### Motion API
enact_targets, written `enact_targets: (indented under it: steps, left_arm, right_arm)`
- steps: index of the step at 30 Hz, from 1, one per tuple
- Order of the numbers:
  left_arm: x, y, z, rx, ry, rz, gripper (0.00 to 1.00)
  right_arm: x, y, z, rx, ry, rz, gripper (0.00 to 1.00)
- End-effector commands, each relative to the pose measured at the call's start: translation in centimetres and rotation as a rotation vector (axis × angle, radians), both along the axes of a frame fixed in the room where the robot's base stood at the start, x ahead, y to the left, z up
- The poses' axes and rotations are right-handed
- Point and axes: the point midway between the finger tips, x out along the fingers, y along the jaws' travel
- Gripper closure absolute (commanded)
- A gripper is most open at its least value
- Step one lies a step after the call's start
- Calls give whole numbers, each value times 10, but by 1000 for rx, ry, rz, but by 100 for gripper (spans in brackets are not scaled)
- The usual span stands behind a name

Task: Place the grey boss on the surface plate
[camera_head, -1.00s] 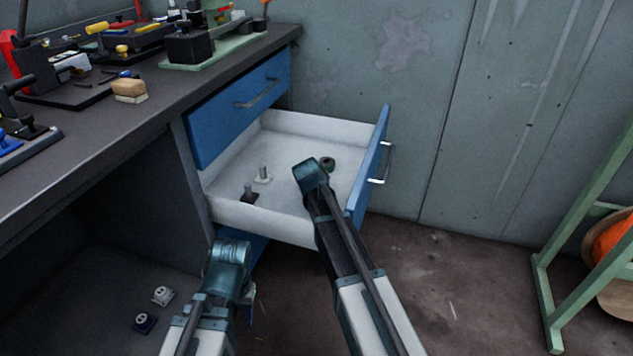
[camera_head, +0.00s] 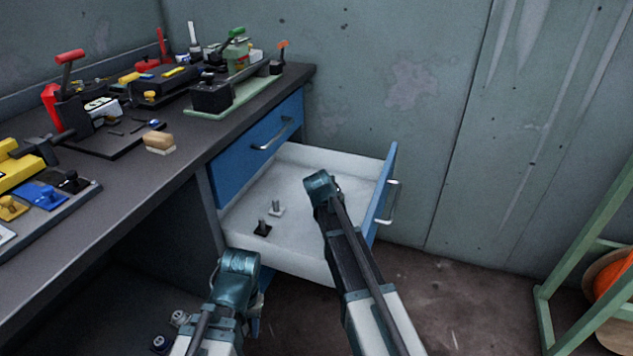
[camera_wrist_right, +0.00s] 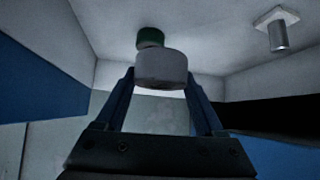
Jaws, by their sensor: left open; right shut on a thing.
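In the right wrist view a grey boss (camera_wrist_right: 162,69), a short round cylinder, sits between the fingers of my right gripper (camera_wrist_right: 163,92), which is shut on it. I cannot tell which bench item is the surface plate.
The workbench (camera_head: 130,205) carries fixtures, a tan block (camera_head: 160,143) and a green-based device (camera_head: 240,98). A green frame (camera_head: 585,270) stands right.

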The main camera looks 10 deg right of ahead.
Motion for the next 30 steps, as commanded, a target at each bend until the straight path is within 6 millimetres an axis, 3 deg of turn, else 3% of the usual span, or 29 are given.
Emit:
enact_targets:
  steps: [5, 11, 30]
  left_arm:
    - [0, 0, 10, 0, 0, 1, 53]
    - [0, 0, 44, -1, 0, 1, 53]
    - [-1, -1, 227, -3, 2, 8, 53]
  right_arm:
    - [0, 0, 10, -1, -2, 1, 100]
    - [0, 0, 44, -1, -2, 1, 100]
    - [0, 0, 228, -1, -2, 1, 100]
